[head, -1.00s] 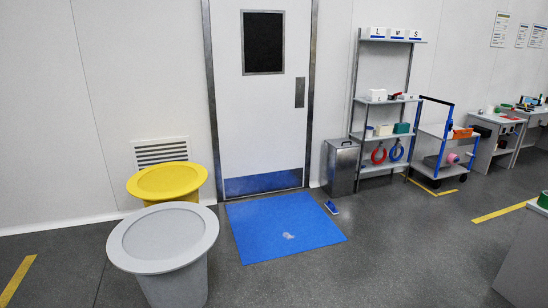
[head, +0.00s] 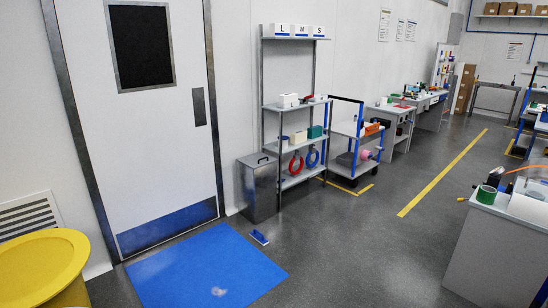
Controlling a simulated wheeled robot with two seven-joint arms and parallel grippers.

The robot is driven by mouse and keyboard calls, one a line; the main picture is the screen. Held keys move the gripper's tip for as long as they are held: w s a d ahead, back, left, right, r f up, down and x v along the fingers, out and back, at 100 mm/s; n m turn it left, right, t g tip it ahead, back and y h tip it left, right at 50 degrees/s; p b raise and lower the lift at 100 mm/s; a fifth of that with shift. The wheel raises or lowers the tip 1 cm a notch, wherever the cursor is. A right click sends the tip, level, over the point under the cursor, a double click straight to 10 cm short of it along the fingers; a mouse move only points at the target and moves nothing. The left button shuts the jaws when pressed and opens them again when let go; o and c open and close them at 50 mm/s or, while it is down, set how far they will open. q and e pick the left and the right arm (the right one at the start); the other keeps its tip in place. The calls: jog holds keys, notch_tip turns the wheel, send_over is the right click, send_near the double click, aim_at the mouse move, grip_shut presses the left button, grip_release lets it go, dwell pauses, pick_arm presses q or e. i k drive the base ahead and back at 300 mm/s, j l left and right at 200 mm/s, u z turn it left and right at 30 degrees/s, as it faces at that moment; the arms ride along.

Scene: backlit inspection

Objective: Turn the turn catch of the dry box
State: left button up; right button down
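I cannot make out the dry box or its turn catch in the head view. Several benches with small items stand along the wall at the right, but they are too far away to tell whether the dry box is among them. Neither of my grippers shows in the head view.
A yellow bin (head: 40,262) stands at the lower left. A blue mat (head: 205,268) lies before the white door (head: 140,110). A metal bin (head: 257,188), shelf rack (head: 297,105) and blue-framed cart (head: 357,150) line the wall. A grey bench (head: 500,245) stands right. The middle floor is clear.

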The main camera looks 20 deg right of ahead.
aim_at(509, 190)
jog(key=i+l+z, duration=0.25)
jog(key=i+z, duration=0.25)
jog(key=i+l+z, duration=0.1)
jog(key=i+z, duration=0.9)
jog(key=i+j+z, duration=0.3)
jog(key=z, duration=0.15)
jog(key=i+j+z, duration=0.35)
jog(key=i, duration=0.15)
jog(key=i+j+z, duration=0.4)
jog(key=i+l, duration=0.05)
jog(key=i, duration=0.05)
